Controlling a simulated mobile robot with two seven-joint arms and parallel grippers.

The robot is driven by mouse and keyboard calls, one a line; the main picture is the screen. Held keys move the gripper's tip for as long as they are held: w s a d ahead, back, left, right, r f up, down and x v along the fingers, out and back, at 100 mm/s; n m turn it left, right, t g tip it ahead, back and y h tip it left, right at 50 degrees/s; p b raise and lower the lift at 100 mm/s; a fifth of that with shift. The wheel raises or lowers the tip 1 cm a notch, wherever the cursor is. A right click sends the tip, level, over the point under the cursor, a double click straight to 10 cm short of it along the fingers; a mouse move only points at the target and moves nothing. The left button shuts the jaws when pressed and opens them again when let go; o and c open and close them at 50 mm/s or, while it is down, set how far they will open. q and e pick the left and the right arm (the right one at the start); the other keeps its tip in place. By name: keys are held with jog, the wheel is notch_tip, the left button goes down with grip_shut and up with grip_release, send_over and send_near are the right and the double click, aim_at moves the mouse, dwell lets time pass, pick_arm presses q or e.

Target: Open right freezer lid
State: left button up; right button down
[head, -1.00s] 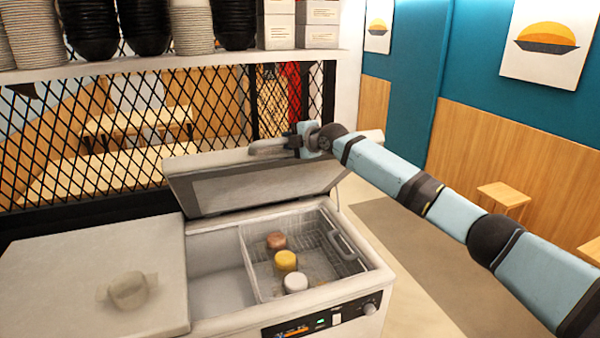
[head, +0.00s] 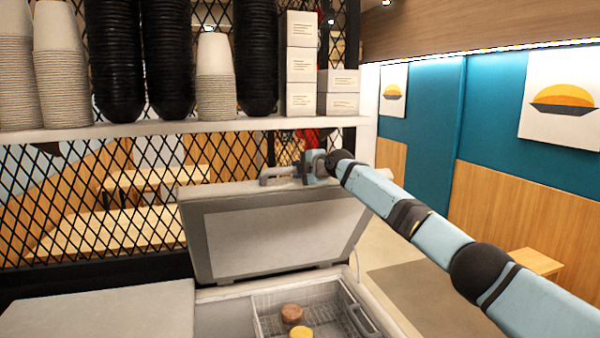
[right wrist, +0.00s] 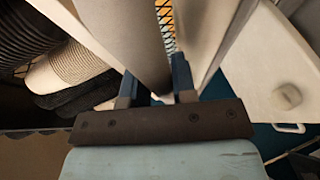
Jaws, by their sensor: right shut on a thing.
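The right freezer lid (head: 275,235) stands raised and tilted back behind the freezer opening in the head view. My right gripper (head: 308,168) is at the lid's top edge, shut on the lid handle (head: 280,174). In the right wrist view the two fingers (right wrist: 157,92) reach to the lid's edge; the grip itself is partly hidden. Inside the freezer, a wire basket (head: 338,292) holds a brown round item (head: 291,312) and a yellow one (head: 301,332). My left gripper is not in view.
The left freezer lid (head: 100,312) is closed. Behind the freezer is a black mesh screen (head: 60,215) under a white shelf (head: 200,125) with stacked bowls, cups and boxes. A wooden stool (head: 537,262) stands at the right, with open floor near it.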

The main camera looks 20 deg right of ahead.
jog(key=shift+f, duration=0.15)
jog(key=c, duration=0.9)
grip_release()
jog(key=shift+b+v, duration=1.6)
jog(key=shift+v, duration=5.3)
